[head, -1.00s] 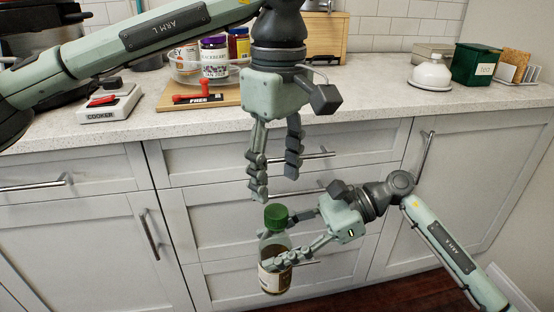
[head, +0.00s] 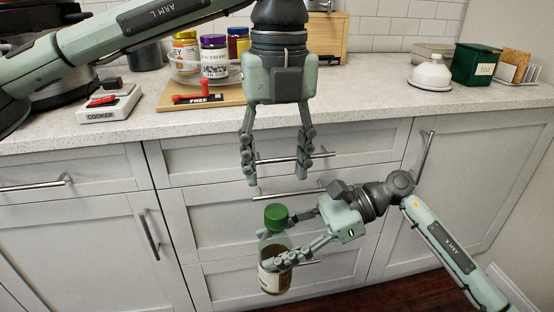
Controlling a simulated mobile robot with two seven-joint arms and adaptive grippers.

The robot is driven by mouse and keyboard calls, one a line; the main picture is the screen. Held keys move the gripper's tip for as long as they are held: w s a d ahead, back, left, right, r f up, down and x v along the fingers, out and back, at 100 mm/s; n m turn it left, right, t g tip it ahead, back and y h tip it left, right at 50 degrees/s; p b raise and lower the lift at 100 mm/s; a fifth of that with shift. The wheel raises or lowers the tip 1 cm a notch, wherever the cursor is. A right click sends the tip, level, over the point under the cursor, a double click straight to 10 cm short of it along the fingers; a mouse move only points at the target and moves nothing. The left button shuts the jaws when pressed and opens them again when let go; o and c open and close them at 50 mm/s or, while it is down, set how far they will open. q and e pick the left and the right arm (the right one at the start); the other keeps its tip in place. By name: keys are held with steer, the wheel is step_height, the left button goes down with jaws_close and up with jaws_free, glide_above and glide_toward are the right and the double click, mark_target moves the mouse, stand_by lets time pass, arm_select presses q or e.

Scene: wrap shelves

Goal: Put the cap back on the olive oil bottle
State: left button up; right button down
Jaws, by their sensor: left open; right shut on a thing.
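The olive oil bottle (head: 275,277) is a clear bottle with a pale label and dark contents, held upright in front of the drawers. The green cap (head: 275,216) sits at the top of its neck; I cannot tell whether it is screwed tight. My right gripper (head: 270,258) is shut around the bottle's upper body, coming from the right. My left gripper (head: 278,178) points down above the cap, open and empty, with its fingers spread and a small gap above the cap.
The counter (head: 350,105) runs behind, with a cooker switch (head: 108,102), a cutting board (head: 190,99), a bowl of jars (head: 205,72), a white butter dish (head: 431,74) and a green tea box (head: 475,64). Drawer handles (head: 290,193) lie behind the grippers.

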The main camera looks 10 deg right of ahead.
mark_target(276, 211)
arm_select(q)
steer(key=n, duration=0.4)
steer(key=shift+r, duration=0.15)
steer(key=shift+f, duration=4)
